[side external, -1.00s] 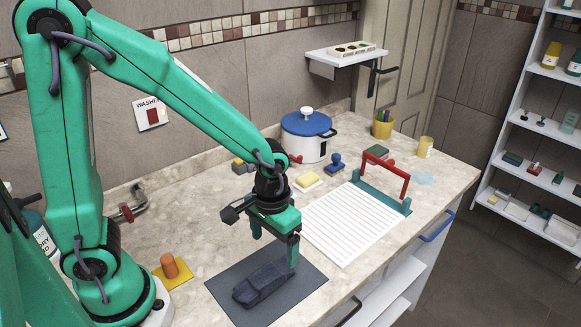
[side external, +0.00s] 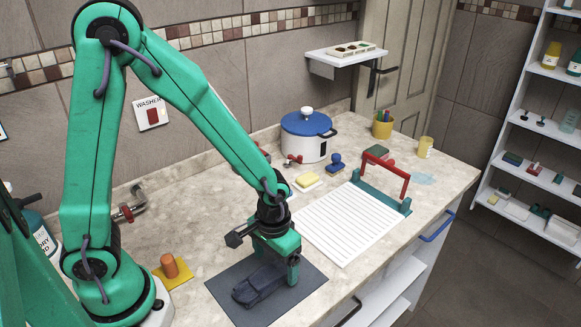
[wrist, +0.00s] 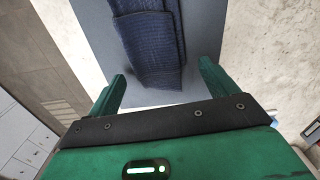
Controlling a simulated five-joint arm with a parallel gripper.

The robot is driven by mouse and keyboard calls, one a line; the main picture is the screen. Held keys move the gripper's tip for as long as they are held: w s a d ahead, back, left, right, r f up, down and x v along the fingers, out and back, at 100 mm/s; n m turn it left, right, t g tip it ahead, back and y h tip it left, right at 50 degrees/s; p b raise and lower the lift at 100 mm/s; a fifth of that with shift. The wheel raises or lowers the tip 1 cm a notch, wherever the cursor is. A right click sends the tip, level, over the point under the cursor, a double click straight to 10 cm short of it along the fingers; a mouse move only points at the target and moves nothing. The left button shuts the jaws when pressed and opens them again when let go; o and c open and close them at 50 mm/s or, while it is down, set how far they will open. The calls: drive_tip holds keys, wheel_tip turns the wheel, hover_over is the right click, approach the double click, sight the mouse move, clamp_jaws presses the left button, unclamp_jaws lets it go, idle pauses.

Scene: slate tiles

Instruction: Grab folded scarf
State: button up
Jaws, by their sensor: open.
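The folded scarf (side external: 262,281) is dark navy and lies on a dark grey mat (side external: 306,284) at the front of the counter. The scarf also shows in the wrist view (wrist: 147,40), with a ribbed weave and a folded end towards me. My gripper (side external: 272,272) is low over the right, far end of the scarf, pointing down. In the wrist view my gripper (wrist: 160,85) is open, with one finger on each side of the scarf's near end and gaps between. Whether the fingertips touch the mat cannot be told.
A white ribbed board (side external: 340,225) with a teal and red clamp lies to the right. An orange peg on a yellow base (side external: 171,268) stands left of the mat. A white pot with a blue lid (side external: 306,140) stands behind. The counter's front edge is close to the mat.

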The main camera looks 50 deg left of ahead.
drive_tip(key=shift+f, duration=0.6)
drive_tip(key=c, duration=1.1)
